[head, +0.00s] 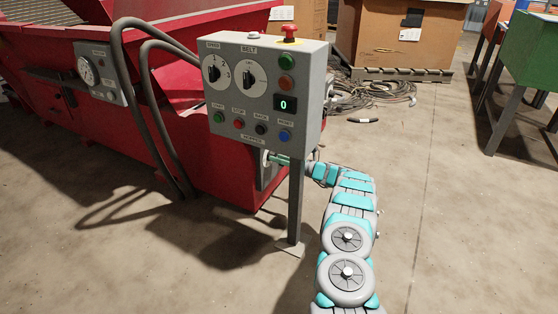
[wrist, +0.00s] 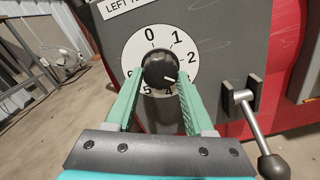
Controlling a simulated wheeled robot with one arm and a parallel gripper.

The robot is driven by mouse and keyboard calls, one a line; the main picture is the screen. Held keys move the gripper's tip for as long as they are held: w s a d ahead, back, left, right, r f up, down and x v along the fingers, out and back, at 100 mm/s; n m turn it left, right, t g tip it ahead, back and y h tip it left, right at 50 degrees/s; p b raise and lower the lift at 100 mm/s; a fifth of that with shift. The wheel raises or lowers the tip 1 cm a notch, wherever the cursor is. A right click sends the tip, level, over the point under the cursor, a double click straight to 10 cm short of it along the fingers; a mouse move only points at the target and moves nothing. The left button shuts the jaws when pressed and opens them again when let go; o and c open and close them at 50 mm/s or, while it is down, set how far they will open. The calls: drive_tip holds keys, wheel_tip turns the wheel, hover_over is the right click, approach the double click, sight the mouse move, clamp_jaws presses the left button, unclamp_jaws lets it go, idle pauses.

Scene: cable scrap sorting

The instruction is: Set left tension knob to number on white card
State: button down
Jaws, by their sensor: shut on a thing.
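The left tension knob (wrist: 160,66) is black, set in a round white dial (wrist: 134,54) under a label (wrist: 118,8) partly cut off, beginning "LEFT T". The two green fingers of my gripper (wrist: 160,78) are closed on the knob from both sides. Its white pointer mark aims to the lower right, between 2 and 4; the right finger hides the 3. In the head view my gripper (head: 282,160) reaches the red machine behind the control box post. White cards show on the machine (head: 281,13) and on a brown box (head: 410,35), too small to read.
A lever with a dark ball end (wrist: 274,166) juts out right of the dial. The grey control box (head: 266,90) stands on a post (head: 296,198) close beside my arm. Cables (head: 372,94) lie on the floor behind.

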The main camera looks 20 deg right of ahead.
drive_tip(key=shift+m, duration=0.6)
drive_tip(key=shift+c, duration=1.4)
unclamp_jaws()
drive_tip(key=v, duration=0.7)
drive_tip(key=shift+s+d+p, duration=0.2)
drive_tip(key=shift+s+p, duration=0.1)
drive_tip(key=shift+p, duration=0.15)
